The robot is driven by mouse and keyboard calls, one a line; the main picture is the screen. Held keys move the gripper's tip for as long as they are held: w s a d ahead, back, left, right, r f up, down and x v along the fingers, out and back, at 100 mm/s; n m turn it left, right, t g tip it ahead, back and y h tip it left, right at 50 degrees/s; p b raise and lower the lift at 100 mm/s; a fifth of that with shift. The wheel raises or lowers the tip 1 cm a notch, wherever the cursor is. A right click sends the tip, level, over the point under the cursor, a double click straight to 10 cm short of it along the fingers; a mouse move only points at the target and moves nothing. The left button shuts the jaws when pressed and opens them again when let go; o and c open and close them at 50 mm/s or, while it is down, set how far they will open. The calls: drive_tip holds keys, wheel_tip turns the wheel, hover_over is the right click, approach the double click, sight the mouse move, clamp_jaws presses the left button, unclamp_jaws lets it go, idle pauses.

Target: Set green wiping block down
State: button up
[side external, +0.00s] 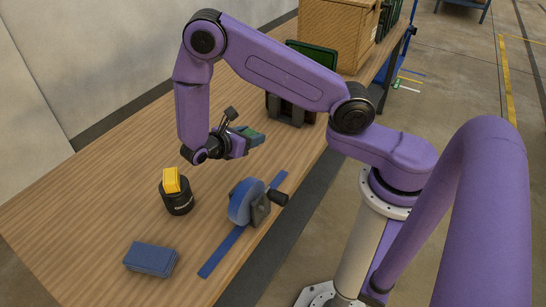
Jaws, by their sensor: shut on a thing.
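My gripper (240,140) is over the middle of the wooden table, held out sideways and pointing right in the side view. The fingers and the near end of the block partly hide each other.
A black cylinder (178,198) with a yellow block (171,180) on top, a blue disc device (242,201) on a blue strip (222,252), and a blue box (150,260) stand nearer. A dark stand (290,110) and wooden cabinet (335,35) are behind. Bare wood (110,185) lies left.

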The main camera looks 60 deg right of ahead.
drive_tip(key=s+d+m+g+y, duration=0.7)
drive_tip(key=s+d+m+g, duration=0.2)
drive_tip(key=s+m+g, duration=0.3)
drive_tip(key=s+m+y, duration=0.6)
drive_tip(key=s+y, duration=0.2)
drive_tip(key=m+t+y, duration=1.1)
drive_tip(key=m+t, duration=0.7)
drive_tip(key=m, duration=0.3)
hover_over(284, 161)
drive_tip(key=s, duration=0.1)
drive_tip(key=f, duration=0.5)
drive_tip(key=shift+a+f, duration=0.2)
drive_tip(key=shift+a, duration=0.1)
drive_tip(key=shift+w+d+f, duration=0.1)
drive_tip(key=shift+w+f, duration=0.15)
drive_tip(key=shift+f, duration=0.1)
drive_tip(key=shift+w+d+f, duration=0.1)
drive_tip(key=shift+w+f, duration=0.1)
drive_tip(key=shift+f, duration=1.55)
